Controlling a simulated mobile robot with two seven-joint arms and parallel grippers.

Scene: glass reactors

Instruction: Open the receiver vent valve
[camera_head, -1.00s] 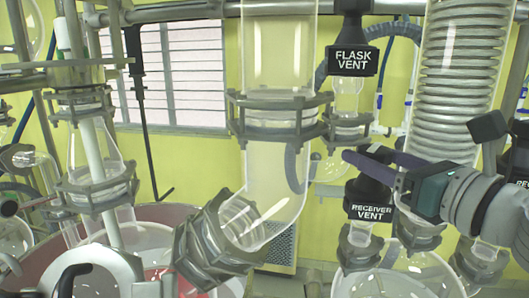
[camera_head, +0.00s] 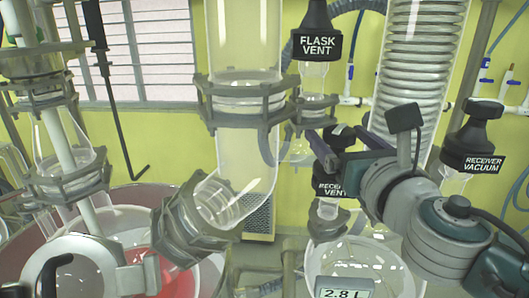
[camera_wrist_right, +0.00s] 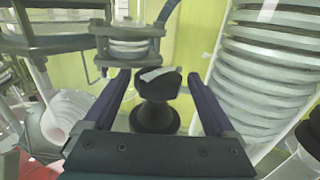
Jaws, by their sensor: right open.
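The receiver vent valve (camera_head: 328,188) is a black labelled cap on a glass neck above the round receiver. My right gripper (camera_head: 338,142) is at its top and hides part of its label and upper end. In the right wrist view, the open purple fingers (camera_wrist_right: 158,100) lie on either side of a black valve top (camera_wrist_right: 155,117). A gap shows between each finger and the valve. My left gripper is not in view.
The flask vent (camera_head: 317,45) hangs above, beside the wide glass tube (camera_head: 245,130). The coiled condenser (camera_head: 420,70) stands behind my right arm. The receiver vacuum valve (camera_head: 470,145) is to its right. The receiver (camera_head: 352,255) lies below.

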